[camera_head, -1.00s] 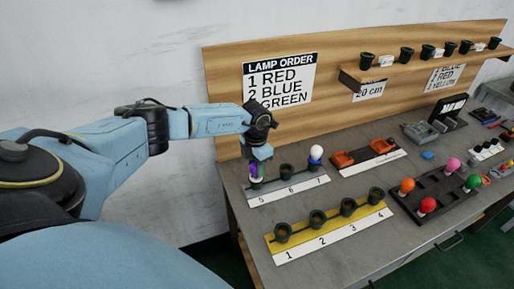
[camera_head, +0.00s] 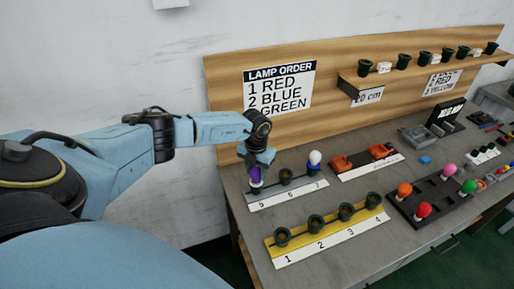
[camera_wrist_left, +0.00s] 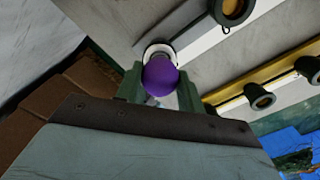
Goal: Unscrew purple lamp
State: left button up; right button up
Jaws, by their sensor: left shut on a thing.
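The purple lamp (camera_head: 255,174) is upright at the socket marked 5, at the left end of the white-labelled strip (camera_head: 290,196). My left gripper (camera_head: 258,166) comes down on it from above and is shut on it. In the left wrist view the purple bulb (camera_wrist_left: 161,78) sits between the two green fingers (camera_wrist_left: 160,88). A pale ring (camera_wrist_left: 156,47) shows around the lamp's base there. I cannot tell how far the base sits in the socket. My right gripper is not in view.
Socket 6 (camera_head: 285,177) is empty and a white lamp (camera_head: 315,158) stands at socket 7. A yellow strip (camera_head: 330,235) with empty sockets 1 to 4 lies in front. A dark tray (camera_head: 420,190) with coloured lamps is at right. A wooden board (camera_head: 225,95) rises behind.

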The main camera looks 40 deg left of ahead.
pick_arm(q)
jog(key=shift+r+n+p, duration=0.2)
jog(key=shift+n+p, duration=0.7)
jog(key=shift+n, duration=0.3)
jog(key=shift+n+p, duration=0.45)
jog(key=shift+n, duration=0.45)
jog(key=shift+f, duration=0.15)
jog(key=shift+r+n+p, duration=0.2)
jog(key=shift+n+p, duration=0.55)
jog(key=shift+n, duration=0.45)
jog(key=shift+n+p, duration=0.5)
jog(key=shift+n, duration=0.5)
jog(key=shift+f, duration=0.15)
